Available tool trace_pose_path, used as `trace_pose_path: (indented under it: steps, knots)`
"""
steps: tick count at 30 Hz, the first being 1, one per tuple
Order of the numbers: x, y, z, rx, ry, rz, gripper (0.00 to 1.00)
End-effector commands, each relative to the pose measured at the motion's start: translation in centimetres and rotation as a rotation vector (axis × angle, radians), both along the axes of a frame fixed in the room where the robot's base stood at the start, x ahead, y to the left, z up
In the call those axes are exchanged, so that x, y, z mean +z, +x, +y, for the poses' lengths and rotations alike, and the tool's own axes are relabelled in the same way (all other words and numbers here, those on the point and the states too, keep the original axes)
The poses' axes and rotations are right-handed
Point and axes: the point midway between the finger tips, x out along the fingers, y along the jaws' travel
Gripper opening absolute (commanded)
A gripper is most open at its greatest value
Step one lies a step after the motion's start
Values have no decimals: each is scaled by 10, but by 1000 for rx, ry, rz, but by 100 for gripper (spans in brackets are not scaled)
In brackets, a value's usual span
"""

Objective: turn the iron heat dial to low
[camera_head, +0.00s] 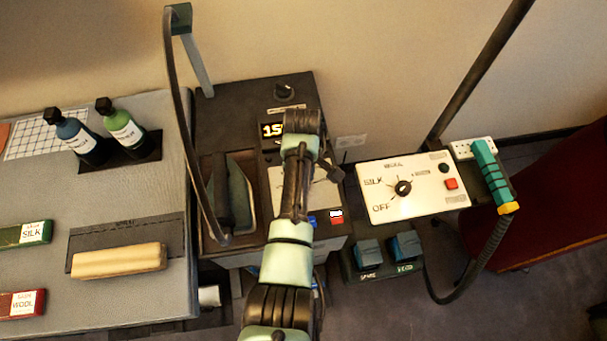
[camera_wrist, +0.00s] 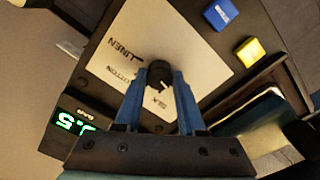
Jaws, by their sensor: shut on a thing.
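The iron heat dial (camera_wrist: 160,75) is a small black knob on a white plate (camera_wrist: 185,40) marked LINEN, COTTON and SILK, seen in the wrist view. My gripper (camera_wrist: 160,86) has its blue fingers on either side of the knob and is shut on it. The knob's pointer is not clear, so its setting cannot be told. In the head view my arm hides the dial and most of the white plate (camera_head: 277,190). The iron (camera_head: 238,195) rests left of my arm on the dark station. The station's lit display also shows in the wrist view (camera_wrist: 75,130).
Blue (camera_wrist: 221,14) and yellow (camera_wrist: 249,51) buttons sit near the plate. A second white panel (camera_head: 420,198) with a SILK and OFF dial stands right of my arm, beside a green handle (camera_head: 490,172) on a hose. Bottles (camera_head: 122,128) stand on the left table.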

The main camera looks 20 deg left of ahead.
Motion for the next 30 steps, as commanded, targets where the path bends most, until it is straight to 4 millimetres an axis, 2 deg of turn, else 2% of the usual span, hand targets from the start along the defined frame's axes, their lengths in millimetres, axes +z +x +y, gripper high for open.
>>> trace_pose_path:
  steps: [9,10,14,15,24,30]
  knots:
    - [1,1,1,5,2,-4,0]
    - [1,1,1,5,2,-4,43]
    - [1,1,1,4,2,-4,66]
    - [1,1,1,4,1,-3,69]
    - [2,0,0,2,1,-1,69]
    - [23,1,1,1,1,-5,69]
